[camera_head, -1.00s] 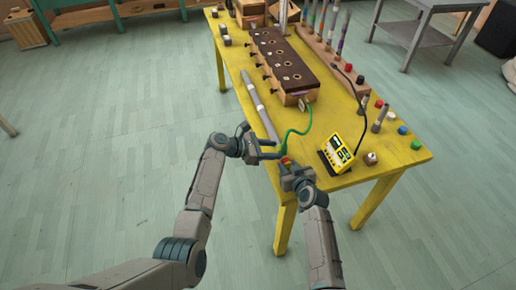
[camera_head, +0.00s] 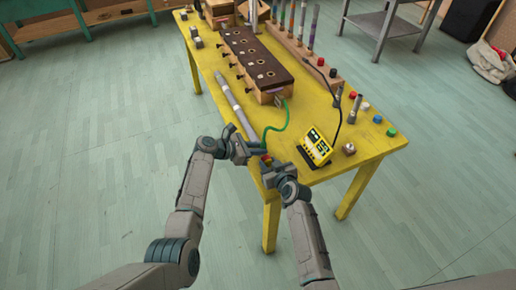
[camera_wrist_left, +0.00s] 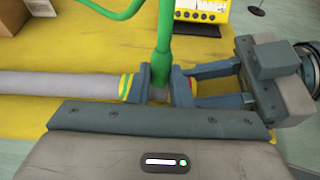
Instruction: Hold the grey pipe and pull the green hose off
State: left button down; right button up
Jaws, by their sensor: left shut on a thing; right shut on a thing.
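The grey pipe (camera_head: 233,105) is long and lies along the left side of the yellow table, its near end at my grippers. It runs in from the left in the wrist view (camera_wrist_left: 60,84), with a yellow, green and red band. The green hose (camera_head: 268,132) curves up from the grippers across the table. In the wrist view, the hose (camera_wrist_left: 163,48) goes down between my left gripper's fingers (camera_wrist_left: 160,85). My left gripper (camera_head: 250,150) is shut on it. My right gripper (camera_head: 268,168) is shut beside it at the banded pipe end; the exact contact is partly hidden.
A yellow device (camera_head: 316,148) with a black cable stands right of the grippers. A long wooden box (camera_head: 257,66) with a dark top lies behind the hose. Small coloured knobs (camera_head: 378,119) line the table's right side. The near left table edge (camera_head: 225,125) is close to my arms.

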pick_arm(q)
jog(key=shift+r, duration=0.2)
jog(key=shift+r, duration=1)
jog(key=shift+r, duration=0.15)
pick_arm(e)
jog(key=o, duration=1.2)
jog(key=shift+c, duration=0.2)
pick_arm(q)
notch_tip(320, 180, up, 3)
jog(key=shift+f, duration=0.15)
